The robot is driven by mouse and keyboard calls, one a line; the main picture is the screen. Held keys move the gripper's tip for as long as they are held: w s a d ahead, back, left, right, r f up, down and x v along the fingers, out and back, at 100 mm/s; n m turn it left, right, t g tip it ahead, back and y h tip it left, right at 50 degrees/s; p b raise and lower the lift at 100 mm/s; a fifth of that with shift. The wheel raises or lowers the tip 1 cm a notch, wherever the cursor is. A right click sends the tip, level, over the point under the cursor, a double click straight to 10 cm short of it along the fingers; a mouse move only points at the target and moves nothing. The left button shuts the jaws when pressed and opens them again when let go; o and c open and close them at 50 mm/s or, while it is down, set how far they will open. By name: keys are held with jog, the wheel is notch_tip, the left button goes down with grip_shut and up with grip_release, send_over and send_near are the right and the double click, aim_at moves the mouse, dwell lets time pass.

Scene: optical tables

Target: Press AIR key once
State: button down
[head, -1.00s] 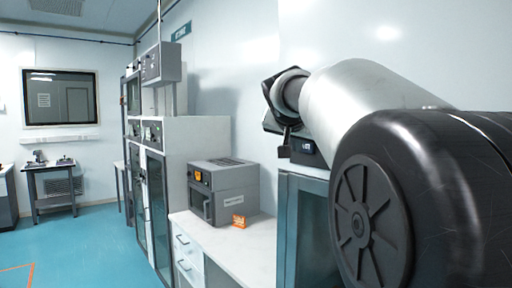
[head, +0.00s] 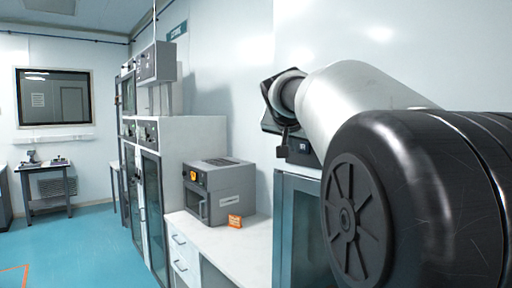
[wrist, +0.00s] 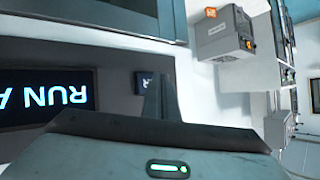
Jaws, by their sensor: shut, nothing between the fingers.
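The AIR key (wrist: 143,82) is a small dark key in the wrist view. Its label shows upside down and only its last letter is clear, the rest being hidden by my fingers. A dark display (wrist: 45,97) with pale blue letters "RUN A", also upside down, lies left of it. My gripper (wrist: 160,98) is shut and empty, its fingertips overlapping the key's right edge in the picture. I cannot tell whether they touch it. In the head view my gripper (head: 283,153) is small and dark, in front of the panel (head: 303,149).
The teal-framed cabinet (head: 284,225) stands below the panel. To its left, a grey oven-like device (head: 232,190) and an orange sign (head: 235,221) stand on a white counter (head: 205,227). Tall cabinets stand beyond. The blue floor (head: 85,235) at left is clear.

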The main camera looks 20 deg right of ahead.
jog(key=shift+w+d, duration=0.15)
jog(key=shift+d, duration=0.25)
dwell(0.4)
jog(key=shift+a, duration=0.15)
jog(key=shift+s+a+b, duration=0.3)
jog(key=shift+a+b, duration=0.1)
jog(key=shift+a, duration=0.25)
jog(key=a+b, duration=0.1)
jog(key=s+a+b, duration=0.1)
jog(key=a, duration=0.1)
jog(key=a+b, duration=0.1)
jog(key=shift+s+a, duration=0.35)
jog(key=shift+s, duration=0.1)
dwell(0.6)
